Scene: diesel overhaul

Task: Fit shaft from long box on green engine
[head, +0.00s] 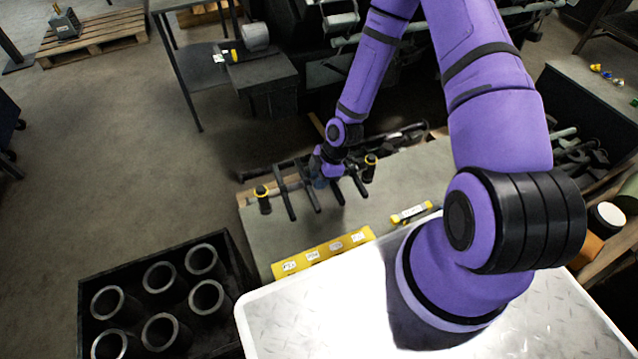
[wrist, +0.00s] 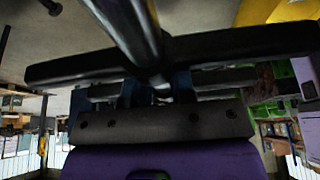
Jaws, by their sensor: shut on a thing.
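My gripper (head: 325,172) is shut on a dark shaft with several crosswise bars (head: 284,192), over the grey bench top. In the wrist view the blue-sided fingers (wrist: 157,90) close around its middle. A long dark crossbar (wrist: 235,45) and a shiny round rod (wrist: 122,22) pass in front of them. Whether the shaft touches the bench is not clear. Long dark parts (head: 400,136) lie along the bench's back edge; a long box there cannot be made out clearly. Green surfaces (wrist: 303,72) show at the right of the wrist view; I cannot tell if they are the engine.
Two dark posts with yellow tops (head: 262,198) (head: 370,166) stand at either end of the shaft. A yellow labelled strip (head: 322,256) lies on the bench's front edge. A black crate (head: 92,284) of metal sleeves stands at front left. The floor at left is open.

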